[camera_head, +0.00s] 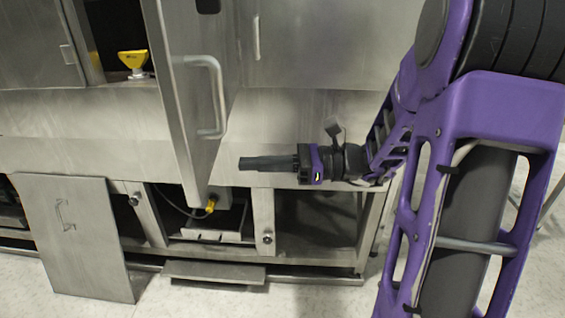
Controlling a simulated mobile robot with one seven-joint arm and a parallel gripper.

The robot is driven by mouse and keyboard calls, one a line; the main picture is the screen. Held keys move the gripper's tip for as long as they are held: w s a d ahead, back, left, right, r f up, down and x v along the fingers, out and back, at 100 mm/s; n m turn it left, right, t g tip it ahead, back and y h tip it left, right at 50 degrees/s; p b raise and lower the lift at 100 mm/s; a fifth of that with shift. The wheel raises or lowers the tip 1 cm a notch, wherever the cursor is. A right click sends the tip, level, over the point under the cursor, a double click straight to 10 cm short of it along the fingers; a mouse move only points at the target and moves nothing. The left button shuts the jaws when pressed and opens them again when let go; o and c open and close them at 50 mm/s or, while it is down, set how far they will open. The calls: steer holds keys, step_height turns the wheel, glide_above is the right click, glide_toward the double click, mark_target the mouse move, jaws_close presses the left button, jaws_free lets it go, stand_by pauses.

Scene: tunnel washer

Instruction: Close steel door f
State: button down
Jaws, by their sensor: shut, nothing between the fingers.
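A steel door (188,90) with a bar handle (209,98) stands swung open toward me, seen nearly edge-on. It is hinged at its right side, and the opening (112,42) shows to its left. No letter is readable on it, so I cannot tell whether it is door f. My gripper (242,163) is shut and empty, pointing left. In the picture it is to the right of the door's lower part and below the handle, apart from both. Its exact depth relative to the door is unclear.
A yellow fitting (132,60) sits in the opening. A loose steel panel (75,235) leans against the lower frame at left. Low open bays (315,217) and a flat plate (213,271) lie below. Another closed panel (310,45) is at right. Floor shows in front.

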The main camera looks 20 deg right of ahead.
mark_target(212, 164)
steer(key=shift+x, duration=2.35)
steer(key=shift+w+a, duration=0.1)
